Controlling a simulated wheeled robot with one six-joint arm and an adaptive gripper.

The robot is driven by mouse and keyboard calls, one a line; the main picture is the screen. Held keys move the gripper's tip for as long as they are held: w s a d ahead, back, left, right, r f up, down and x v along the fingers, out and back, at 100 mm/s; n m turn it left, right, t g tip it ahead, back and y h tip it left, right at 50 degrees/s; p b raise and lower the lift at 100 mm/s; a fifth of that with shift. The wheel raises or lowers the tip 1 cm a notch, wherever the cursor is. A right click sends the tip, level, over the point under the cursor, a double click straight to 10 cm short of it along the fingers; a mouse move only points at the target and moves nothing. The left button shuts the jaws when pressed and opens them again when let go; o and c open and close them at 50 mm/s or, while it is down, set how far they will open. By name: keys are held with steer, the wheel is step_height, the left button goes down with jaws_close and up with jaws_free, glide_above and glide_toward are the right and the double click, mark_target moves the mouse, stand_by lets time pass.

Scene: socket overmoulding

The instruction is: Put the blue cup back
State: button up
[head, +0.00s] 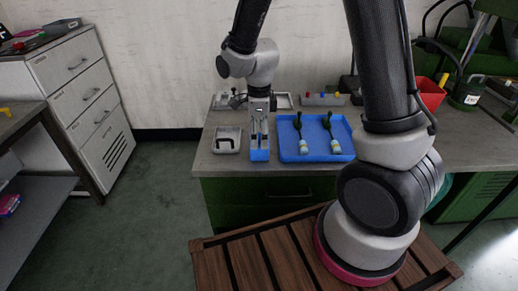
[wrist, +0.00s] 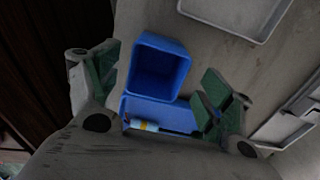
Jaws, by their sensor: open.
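The blue cup (head: 260,155) stands on the grey worktop near its front edge, just left of the blue tray. In the wrist view the cup (wrist: 158,90) is square, open-topped and looks empty. My gripper (head: 260,138) points down at the cup from above. In the wrist view its green-padded fingers (wrist: 163,75) are spread, one on each side of the cup, with visible gaps. I cannot tell whether the fingertips reach below the rim.
A small grey tray (head: 215,148) with a dark part lies left. Behind are grey trays (head: 222,101) and a grey holder with coloured pieces (head: 322,99). A red bin (head: 432,95) stands right.

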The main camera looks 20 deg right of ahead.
steer(key=f, duration=0.4)
steer(key=shift+s+f, duration=0.2)
steer(key=c, duration=1.1)
steer(key=shift+o, duration=0.2)
